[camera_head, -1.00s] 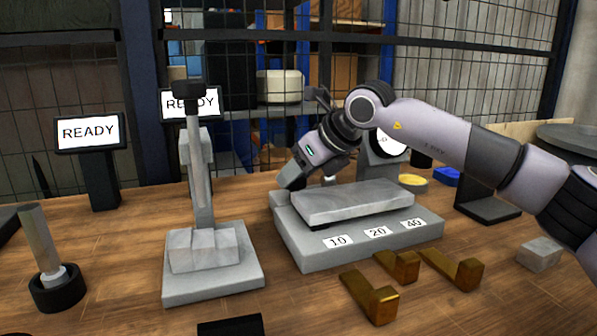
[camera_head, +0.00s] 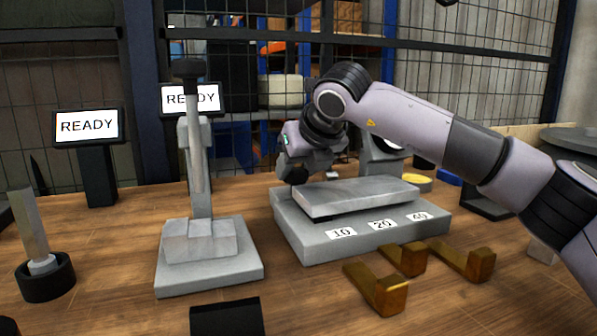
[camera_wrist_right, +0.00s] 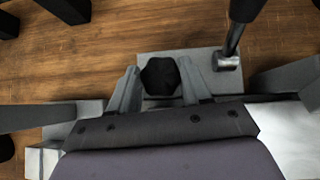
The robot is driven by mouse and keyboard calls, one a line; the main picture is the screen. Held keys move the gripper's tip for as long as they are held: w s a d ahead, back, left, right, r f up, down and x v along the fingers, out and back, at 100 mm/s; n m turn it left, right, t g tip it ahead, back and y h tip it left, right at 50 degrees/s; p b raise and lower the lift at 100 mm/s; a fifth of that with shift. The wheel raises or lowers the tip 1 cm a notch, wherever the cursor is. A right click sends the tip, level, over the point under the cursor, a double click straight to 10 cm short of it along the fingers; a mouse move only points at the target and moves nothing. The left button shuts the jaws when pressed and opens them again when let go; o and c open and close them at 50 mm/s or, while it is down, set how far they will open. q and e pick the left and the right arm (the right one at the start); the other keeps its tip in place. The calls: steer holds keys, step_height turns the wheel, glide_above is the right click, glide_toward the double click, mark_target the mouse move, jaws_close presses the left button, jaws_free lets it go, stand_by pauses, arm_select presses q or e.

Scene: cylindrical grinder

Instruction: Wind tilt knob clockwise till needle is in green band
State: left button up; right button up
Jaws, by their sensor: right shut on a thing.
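A black faceted knob (camera_wrist_right: 160,76) sits between the two grey fingers of my right gripper in the right wrist view, and the fingers are shut on it. In the head view my right gripper (camera_head: 294,172) is at the back left corner of a grey base (camera_head: 350,243) with labels 10, 20 and 40. A grey plate (camera_head: 358,197) lies tilted on this base. A round white dial (camera_head: 391,147) behind is almost wholly covered by my right arm, so its needle and green band are hidden. My left gripper is not in view.
A grey stand with a lever (camera_head: 195,160) is left of the base. Brass angle pieces (camera_head: 377,290) lie in front. A READY screen (camera_head: 87,126) and a rod in a black cup (camera_head: 45,275) are at left. A wire fence stands behind.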

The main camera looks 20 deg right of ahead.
steer(key=o, duration=1.1)
steer(key=shift+c, duration=0.2)
steer(key=shift+p+v, duration=0.6)
steer(key=shift+v, duration=3)
